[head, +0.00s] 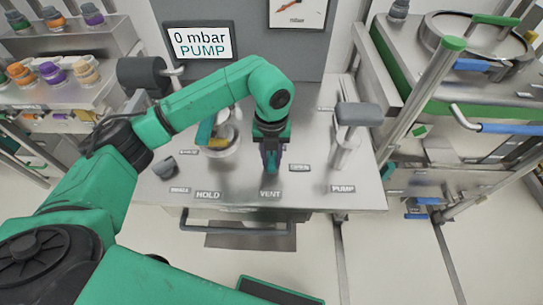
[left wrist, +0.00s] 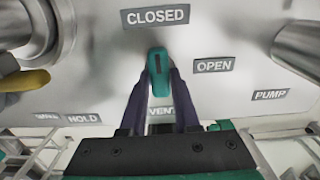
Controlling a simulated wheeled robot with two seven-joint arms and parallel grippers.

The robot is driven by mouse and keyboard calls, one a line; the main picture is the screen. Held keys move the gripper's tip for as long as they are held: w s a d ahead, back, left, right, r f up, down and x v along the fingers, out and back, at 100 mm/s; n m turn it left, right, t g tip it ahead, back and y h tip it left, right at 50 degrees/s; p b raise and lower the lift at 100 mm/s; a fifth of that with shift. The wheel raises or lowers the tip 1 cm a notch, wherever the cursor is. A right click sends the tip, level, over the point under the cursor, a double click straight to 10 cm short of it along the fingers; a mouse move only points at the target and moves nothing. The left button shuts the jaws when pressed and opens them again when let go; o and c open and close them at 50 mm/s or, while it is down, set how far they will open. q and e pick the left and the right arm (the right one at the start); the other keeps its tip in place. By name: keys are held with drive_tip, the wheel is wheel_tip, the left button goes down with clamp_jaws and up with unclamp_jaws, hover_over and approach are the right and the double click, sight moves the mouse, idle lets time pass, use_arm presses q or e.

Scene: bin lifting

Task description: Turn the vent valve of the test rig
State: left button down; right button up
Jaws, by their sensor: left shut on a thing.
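The vent valve's teal handle (left wrist: 159,72) shows in the left wrist view between my two dark fingertips, pointing up toward the CLOSED label (left wrist: 155,16). The OPEN label (left wrist: 213,65) is to its right, and the VENT label (left wrist: 160,111) is partly hidden by my fingers. In the head view my left gripper (head: 270,165) reaches down over the rig's steel top (head: 310,180), just behind the VENT label (head: 270,194). It is shut on the handle. My right gripper is not in view.
A grey-handled valve (head: 357,115) stands by the PUMP label (head: 342,188). A yellow-handled part (left wrist: 25,80) is left of my fingers. Shelves with jars (head: 55,75) stand left.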

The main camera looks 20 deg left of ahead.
use_arm(q)
drive_tip(key=shift+w+r, duration=0.15)
drive_tip(key=shift+r, duration=0.05)
drive_tip(key=c, duration=0.7)
unclamp_jaws()
drive_tip(key=shift+o, duration=0.3)
drive_tip(key=shift+f, duration=0.1)
wheel_tip(320, 180, up, 8)
drive_tip(key=shift+b, duration=0.85)
wheel_tip(320, 180, up, 7)
hover_over(272, 159)
drive_tip(key=shift+a+f+p, duration=0.1)
drive_tip(key=shift+f+p, duration=0.1)
drive_tip(key=shift+p, duration=0.2)
